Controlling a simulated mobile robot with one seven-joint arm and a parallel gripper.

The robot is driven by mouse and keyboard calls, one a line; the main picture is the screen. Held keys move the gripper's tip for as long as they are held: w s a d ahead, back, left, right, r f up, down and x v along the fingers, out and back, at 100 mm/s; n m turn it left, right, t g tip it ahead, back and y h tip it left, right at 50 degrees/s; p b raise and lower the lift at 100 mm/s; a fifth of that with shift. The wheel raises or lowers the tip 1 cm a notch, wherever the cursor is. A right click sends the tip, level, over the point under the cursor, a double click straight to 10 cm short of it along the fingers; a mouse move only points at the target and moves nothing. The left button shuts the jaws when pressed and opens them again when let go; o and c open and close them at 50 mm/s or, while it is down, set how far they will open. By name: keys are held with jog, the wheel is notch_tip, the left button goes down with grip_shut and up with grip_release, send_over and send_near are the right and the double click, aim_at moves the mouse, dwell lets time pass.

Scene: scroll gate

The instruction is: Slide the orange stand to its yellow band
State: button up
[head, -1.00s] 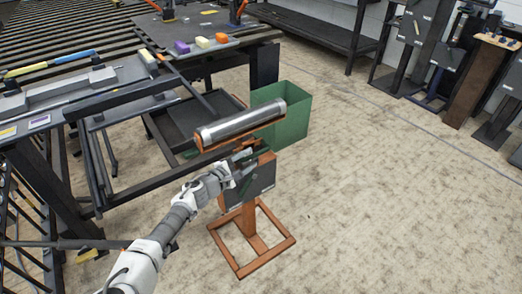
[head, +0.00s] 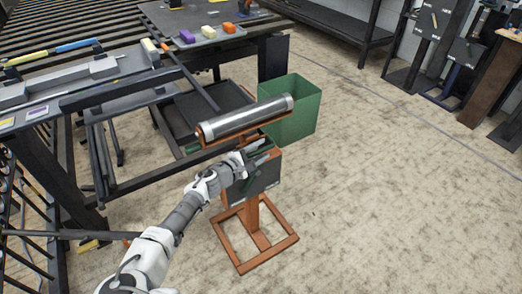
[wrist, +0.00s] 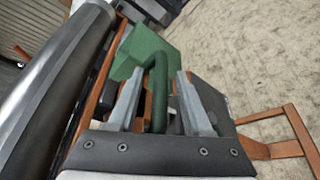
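The orange stand (head: 255,230) stands upright on the floor in the middle of the head view, with a square frame base and a grey roller (head: 247,117) on top. A dark plate with a green handle is on its near side. My gripper (head: 262,154) is at this plate, just below the roller. In the wrist view, my gripper (wrist: 157,98) is open, its fingers on either side of the green handle (wrist: 157,85), with gaps showing between. A small yellow patch (head: 88,246) lies low at the left; I cannot tell whether it is the yellow band.
A green bin (head: 295,112) stands just behind the stand. A dark roller conveyor and bench (head: 80,95) fill the left. Several dark stands (head: 460,60) line the wall at the right. The floor (head: 370,190) to the right of the stand is clear.

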grip_shut()
dwell(1.3)
